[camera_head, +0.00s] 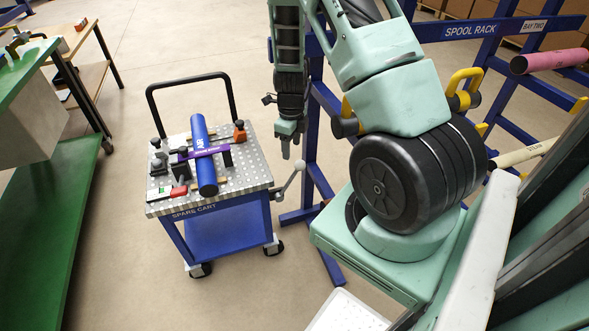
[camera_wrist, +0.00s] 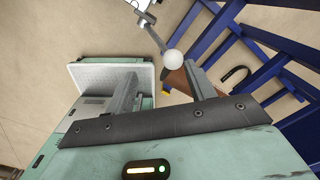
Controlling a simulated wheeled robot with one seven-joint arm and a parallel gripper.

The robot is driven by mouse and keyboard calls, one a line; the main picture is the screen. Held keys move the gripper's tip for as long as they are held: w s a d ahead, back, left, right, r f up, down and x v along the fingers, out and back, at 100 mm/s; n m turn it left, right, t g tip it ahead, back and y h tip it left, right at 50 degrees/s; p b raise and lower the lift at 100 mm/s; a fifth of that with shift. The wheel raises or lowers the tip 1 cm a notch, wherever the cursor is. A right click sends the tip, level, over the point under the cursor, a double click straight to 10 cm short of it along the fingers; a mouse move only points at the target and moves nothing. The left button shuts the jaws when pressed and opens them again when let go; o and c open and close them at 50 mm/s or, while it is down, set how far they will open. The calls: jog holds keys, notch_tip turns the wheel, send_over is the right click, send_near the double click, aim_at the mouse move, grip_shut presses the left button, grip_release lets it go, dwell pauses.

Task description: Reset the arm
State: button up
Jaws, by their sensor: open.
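My arm hangs down between the spare cart and the spool rack in the head view. My gripper (camera_head: 287,146) points downward just right of the cart's top, apart from it. In the wrist view my gripper (camera_wrist: 165,85) shows two grey fingers spread apart with nothing held between them. A white ball knob on the cart's crank handle (camera_wrist: 173,59) shows beyond the fingertips. I cannot tell whether it touches them, but the head view shows the crank handle (camera_head: 289,180) below the gripper.
The spare cart (camera_head: 193,211) holds a blue pipe (camera_head: 202,150) under a purple strap, with several small parts around it. The blue spool rack (camera_head: 487,75) stands right, carrying a pink roll (camera_head: 549,60). A green bench (camera_head: 45,225) stands left. Floor is clear between bench and cart.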

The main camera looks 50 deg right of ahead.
jog(key=shift+r, duration=0.25)
dwell(0.3)
jog(key=s+a+r+n+y+p, duration=0.1)
jog(key=a+r+n, duration=0.55)
jog(key=a, duration=0.35)
jog(key=s+a+r+n+p, duration=0.1)
jog(key=a+r+n+p, duration=0.1)
jog(key=a+r+n, duration=0.55)
jog(key=a+r+n+y+p, duration=0.1)
jog(key=a+r+n, duration=0.4)
jog(key=a+n, duration=0.45)
jog(key=s+a+r+n+p, duration=0.1)
jog(key=s+a+r+n, duration=0.4)
jog(key=s+n, duration=0.3)
jog(key=s+a+r+n+h+p, duration=0.1)
jog(key=s+a+r+n, duration=0.4)
jog(key=s+n, duration=0.3)
jog(key=shift+s+a+n+p, duration=0.4)
jog(key=shift+a+n, duration=0.1)
jog(key=shift+n, duration=0.25)
jog(key=shift+w+f, duration=0.1)
jog(key=shift+w, duration=0.05)
